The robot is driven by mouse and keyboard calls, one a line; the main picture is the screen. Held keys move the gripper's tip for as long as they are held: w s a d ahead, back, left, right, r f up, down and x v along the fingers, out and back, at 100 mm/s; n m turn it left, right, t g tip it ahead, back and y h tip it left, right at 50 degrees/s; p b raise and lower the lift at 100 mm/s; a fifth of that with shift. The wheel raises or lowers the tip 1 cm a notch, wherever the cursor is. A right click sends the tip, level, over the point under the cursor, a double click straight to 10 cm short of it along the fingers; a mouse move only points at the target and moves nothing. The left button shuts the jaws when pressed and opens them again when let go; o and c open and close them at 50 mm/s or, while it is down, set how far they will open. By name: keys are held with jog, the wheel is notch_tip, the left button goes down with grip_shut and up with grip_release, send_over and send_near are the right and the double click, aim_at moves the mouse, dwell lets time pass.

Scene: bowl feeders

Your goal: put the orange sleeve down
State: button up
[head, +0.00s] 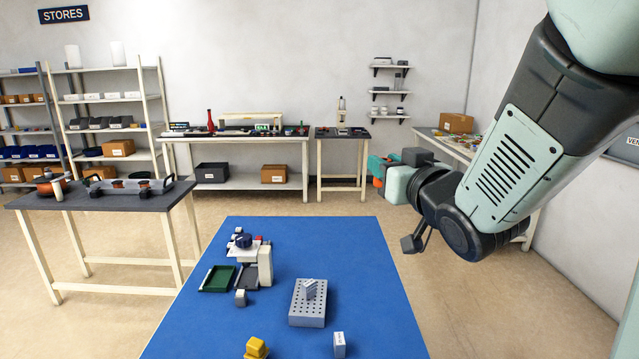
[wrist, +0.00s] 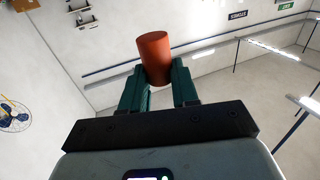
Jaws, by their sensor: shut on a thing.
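The orange sleeve (wrist: 154,55) is a plain reddish-orange cylinder. In the wrist view it is gripped between the two dark green fingers of my gripper (wrist: 162,82), and its far end sticks out past the fingertips. In the head view my gripper (head: 377,172) is held in the air beyond the blue table's far right corner, over the floor. A small orange patch of the sleeve (head: 377,183) shows at the fingers; the rest is hidden there. The sleeve touches no surface that I can see.
The blue table (head: 370,265) carries a grey perforated block (head: 307,312), a green tray (head: 217,279), a pale upright device (head: 265,266), a yellow part (head: 256,348) and a small white block (head: 339,344). Its far right area is clear. A side bench (head: 90,199) stands left.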

jog(key=shift+w, duration=0.1)
jog(key=shift+w+d+f, duration=0.1)
jog(key=shift+w+f, duration=0.15)
jog(key=shift+w, duration=0.1)
jog(key=w+d+f+n+g+y, duration=0.4)
jog(key=w+f, duration=0.5)
jog(key=f, duration=0.5)
jog(key=s+d+f+n+g+y, duration=0.2)
jog(key=d+f+y, duration=0.1)
jog(key=f, duration=0.8)
jog(key=s+d+f+n+g+y, duration=0.2)
jog(key=s+d+f+y, duration=0.1)
jog(key=f, duration=0.9)
jog(key=shift+d, duration=0.3)
jog(key=shift+s, duration=0.1)
notch_tip(320, 180, down, 10)
jog(key=shift+r, duration=0.25)
